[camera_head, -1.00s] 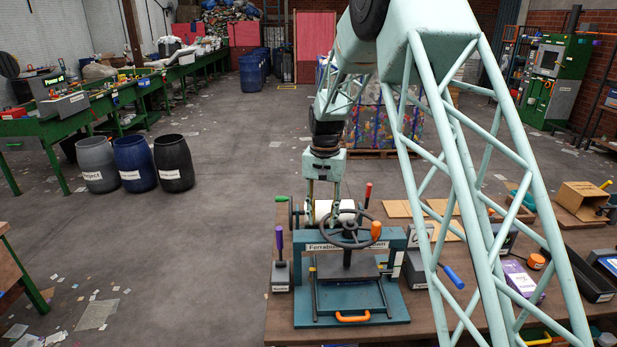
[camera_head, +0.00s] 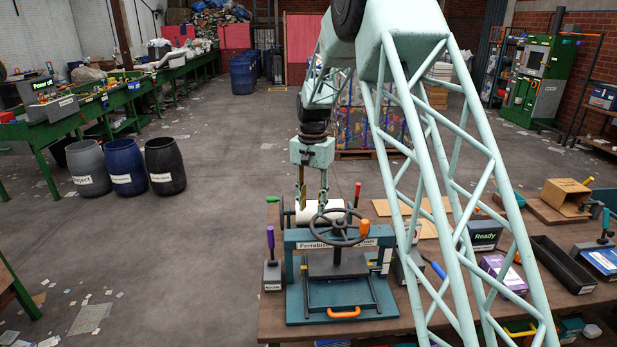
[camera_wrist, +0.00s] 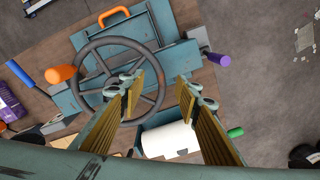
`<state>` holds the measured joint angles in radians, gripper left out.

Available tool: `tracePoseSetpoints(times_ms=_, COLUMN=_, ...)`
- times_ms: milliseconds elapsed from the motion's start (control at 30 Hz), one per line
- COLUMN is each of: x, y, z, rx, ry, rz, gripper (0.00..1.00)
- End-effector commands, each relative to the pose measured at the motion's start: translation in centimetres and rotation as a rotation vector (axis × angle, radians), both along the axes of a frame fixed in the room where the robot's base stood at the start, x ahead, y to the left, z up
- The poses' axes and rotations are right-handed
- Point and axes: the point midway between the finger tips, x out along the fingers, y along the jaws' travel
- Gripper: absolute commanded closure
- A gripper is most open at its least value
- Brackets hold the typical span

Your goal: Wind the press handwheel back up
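The press (camera_head: 300,262) is a teal frame on the bench with a dark plate under its beam. Its dark handwheel (camera_head: 322,237) lies flat on top, with an orange knob (camera_head: 364,228) at the right of the rim. The wheel (camera_wrist: 91,50) and knob (camera_wrist: 60,74) also show in the wrist view. My gripper (camera_head: 312,207) is open and empty, pointing down just behind the wheel. In the wrist view my gripper (camera_wrist: 160,95) has one finger over the wheel's interior and the other outside the rim, away from the knob. I cannot tell whether a finger touches the wheel.
A white roll (camera_wrist: 170,140) lies close behind the wheel. A purple-handled lever (camera_head: 270,240) stands left of the press. An orange handle (camera_head: 344,312) is at its front. A purple box (camera_head: 503,275) and black tray (camera_head: 562,268) are on the bench's right. Floor left of the bench is open.

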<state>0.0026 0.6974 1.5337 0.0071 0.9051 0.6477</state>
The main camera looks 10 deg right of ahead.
Motion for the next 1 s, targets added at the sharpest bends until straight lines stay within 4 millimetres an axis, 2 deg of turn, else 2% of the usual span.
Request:
tracePoseSetpoints(times_ms=800, x=0.0, y=0.0, z=9.9, rx=0.0, ry=-0.001, rz=0.001, gripper=0.7)
tracePoseSetpoints(times_ms=1000, x=-0.9, y=0.0, z=11.1, rx=-0.001, ry=-0.004, rz=0.011, gripper=0.7)
